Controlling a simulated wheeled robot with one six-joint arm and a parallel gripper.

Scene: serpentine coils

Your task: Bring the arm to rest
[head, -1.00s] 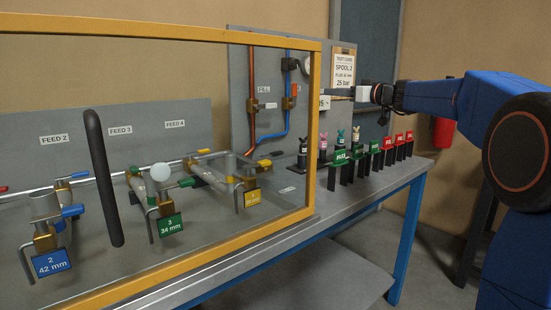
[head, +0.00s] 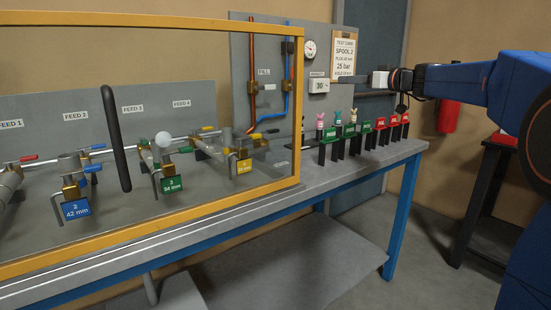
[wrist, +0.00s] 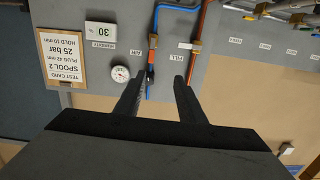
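My arm (head: 455,80) reaches in from the right in the head view, about level, above the right end of the bench. My gripper (head: 347,80) points left in front of the back panel and test card. In the wrist view, which is upside down, the two dark fingers of my gripper (wrist: 158,80) stand apart with nothing between them, so it is open and empty. The fingers appear clear of the panel, though the exact gap cannot be told.
A yellow-framed clear guard (head: 302,100) stands before the feed pipes and locks. The bench (head: 330,180) carries a row of green and red tagged stands (head: 380,128). The panel holds a gauge (head: 310,48), a display (head: 319,86) and a test card (head: 344,58). A red extinguisher (head: 450,116) hangs behind my arm.

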